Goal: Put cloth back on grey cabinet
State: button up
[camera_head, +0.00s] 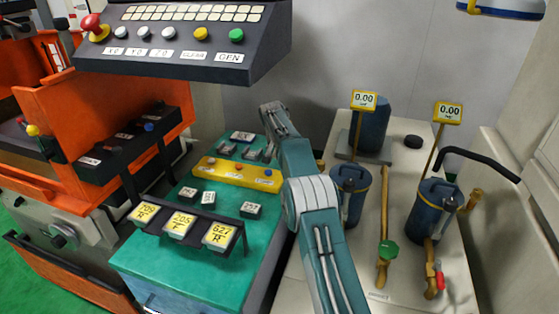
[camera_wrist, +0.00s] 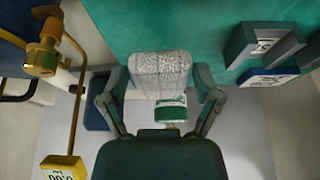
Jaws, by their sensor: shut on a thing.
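A speckled grey-white cloth (camera_wrist: 160,66) stands between the two fingers of my gripper (camera_wrist: 160,80) in the wrist view. The fingers are shut on it from its left and right sides. A white piece with a green band (camera_wrist: 170,108) shows just below the speckled part; I cannot tell whether it belongs to the cloth. In the head view my arm's far end (camera_head: 274,118) is between the teal cabinet and the pale grey cabinet (camera_head: 400,180). The fingers and cloth are hidden there.
The pale cabinet carries blue canisters (camera_head: 432,210), brass pipes and a black bent handle (camera_head: 475,160). The teal cabinet (camera_head: 185,252) holds a yellow block (camera_head: 238,172) and yellow displays (camera_head: 180,224). A control panel (camera_head: 180,60) overhangs at upper left.

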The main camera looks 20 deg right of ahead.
jog(key=shift+w+f, duration=0.35)
jog(key=shift+f, duration=1.4)
jog(key=shift+f, duration=0.2)
jog(key=o, duration=0.9)
jog(key=v, duration=0.5)
jog(key=s+v, duration=0.1)
jog(key=v, duration=0.5)
jog(key=shift+s+a+f, duration=0.1)
jog(key=shift+a+f, duration=0.05)
jog(key=shift+f, duration=0.1)
